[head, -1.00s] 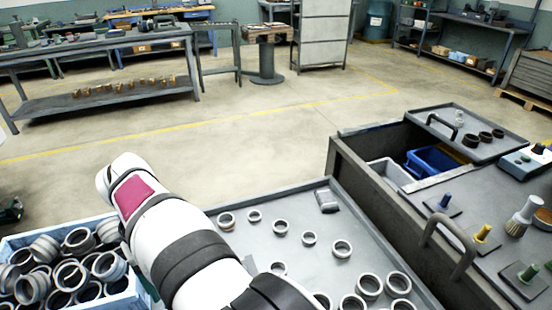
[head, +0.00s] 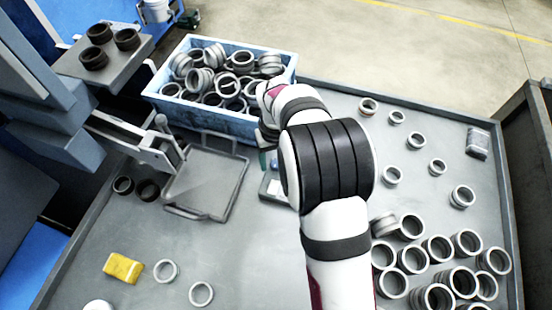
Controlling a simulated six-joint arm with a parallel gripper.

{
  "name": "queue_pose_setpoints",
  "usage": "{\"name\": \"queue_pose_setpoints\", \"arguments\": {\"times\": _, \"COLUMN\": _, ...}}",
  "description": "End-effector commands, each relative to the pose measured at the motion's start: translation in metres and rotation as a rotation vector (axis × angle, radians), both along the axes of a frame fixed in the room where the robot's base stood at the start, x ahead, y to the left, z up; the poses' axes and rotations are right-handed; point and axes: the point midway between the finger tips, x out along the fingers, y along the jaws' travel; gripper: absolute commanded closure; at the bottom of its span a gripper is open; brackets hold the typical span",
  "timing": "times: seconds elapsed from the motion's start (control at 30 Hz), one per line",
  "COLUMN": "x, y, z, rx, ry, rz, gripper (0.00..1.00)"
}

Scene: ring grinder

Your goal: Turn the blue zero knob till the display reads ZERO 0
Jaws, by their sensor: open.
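A small grey device (head: 271,188) with a pale panel shows just left of my arm, beside the flat grey tray frame. My arm covers most of it. My white and black arm reaches up from the bottom and bends at the wrist over the near edge of the blue bin.
A blue bin (head: 215,115) full of metal rings stands behind the device. A grey tray frame (head: 205,178) lies to its left. Many loose rings (head: 438,247) lie right of my arm.

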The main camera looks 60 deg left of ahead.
Motion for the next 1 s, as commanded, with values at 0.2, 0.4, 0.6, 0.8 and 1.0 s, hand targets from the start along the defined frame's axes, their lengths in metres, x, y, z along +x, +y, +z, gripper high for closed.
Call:
{"name": "queue_pose_setpoints", "arguments": {"times": 0.2, "x": 0.0, "y": -0.0003, "z": -0.0063, "rx": -0.001, "ry": 0.0, "rz": -0.001, "gripper": 0.36}}
{"name": "queue_pose_setpoints", "arguments": {"times": 0.4, "x": 0.0, "y": -0.0003, "z": -0.0058, "rx": -0.001, "ry": 0.0, "rz": -0.001, "gripper": 0.47}}
{"name": "queue_pose_setpoints", "arguments": {"times": 0.6, "x": 0.0001, "y": -0.0002, "z": -0.0056, "rx": -0.001, "ry": 0.0, "rz": -0.001, "gripper": 0.83}}
{"name": "queue_pose_setpoints", "arguments": {"times": 0.8, "x": 0.0001, "y": -0.0002, "z": -0.0054, "rx": -0.001, "ry": 0.0, "rz": -0.001, "gripper": 1.0}}
{"name": "queue_pose_setpoints", "arguments": {"times": 1.0, "x": 0.0001, "y": -0.0002, "z": -0.0053, "rx": 0.0, "ry": 0.0, "rz": -0.012, "gripper": 1.0}}
